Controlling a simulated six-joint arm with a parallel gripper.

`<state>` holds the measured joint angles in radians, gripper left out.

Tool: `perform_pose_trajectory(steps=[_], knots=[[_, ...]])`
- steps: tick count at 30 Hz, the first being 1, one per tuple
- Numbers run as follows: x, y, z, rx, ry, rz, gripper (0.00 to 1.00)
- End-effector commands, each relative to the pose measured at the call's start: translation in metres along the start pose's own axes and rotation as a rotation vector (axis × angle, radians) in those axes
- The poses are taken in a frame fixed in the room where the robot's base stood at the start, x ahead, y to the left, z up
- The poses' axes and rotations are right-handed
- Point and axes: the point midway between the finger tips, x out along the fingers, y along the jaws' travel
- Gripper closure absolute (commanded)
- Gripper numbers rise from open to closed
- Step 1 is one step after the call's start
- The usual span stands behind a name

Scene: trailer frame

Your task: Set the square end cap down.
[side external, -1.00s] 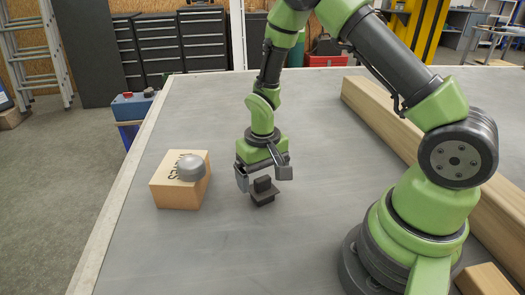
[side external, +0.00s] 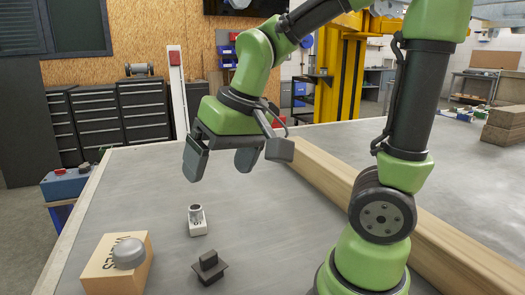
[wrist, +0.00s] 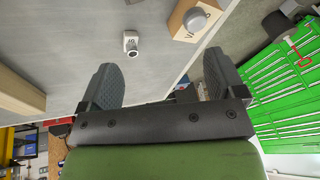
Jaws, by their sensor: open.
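The square end cap (side external: 209,268) is a small black piece with a flat square plate and a raised block on top. It rests on the grey table with the block upward, in the side view. My gripper (side external: 237,162) is open and empty, raised well above the table and apart from the cap. The wrist view shows my gripper's two fingers spread wide (wrist: 160,75) with nothing between them. I cannot make out the cap in the wrist view.
A cardboard box (side external: 100,272) with a grey dome (side external: 128,253) on top stands left of the cap. A small white fitting (side external: 197,226) stands behind the cap; it also shows in the wrist view (wrist: 131,44). A long wooden beam (side external: 335,185) lies right.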

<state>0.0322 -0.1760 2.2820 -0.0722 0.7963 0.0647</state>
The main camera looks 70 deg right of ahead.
Motion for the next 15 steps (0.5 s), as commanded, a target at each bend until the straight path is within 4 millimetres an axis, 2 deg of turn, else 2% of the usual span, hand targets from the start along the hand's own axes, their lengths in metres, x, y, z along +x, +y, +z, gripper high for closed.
perform_pose_trajectory(steps=[1,6,10,15], knots=[[-0.017,-0.001,0.010,-0.007,0.047,-0.033,0.11],[-0.050,-0.001,0.042,-0.020,0.148,-0.125,0.11],[-0.060,0.000,0.059,-0.027,0.194,-0.170,0.11],[-0.064,0.001,0.067,-0.032,0.215,-0.191,0.11]])
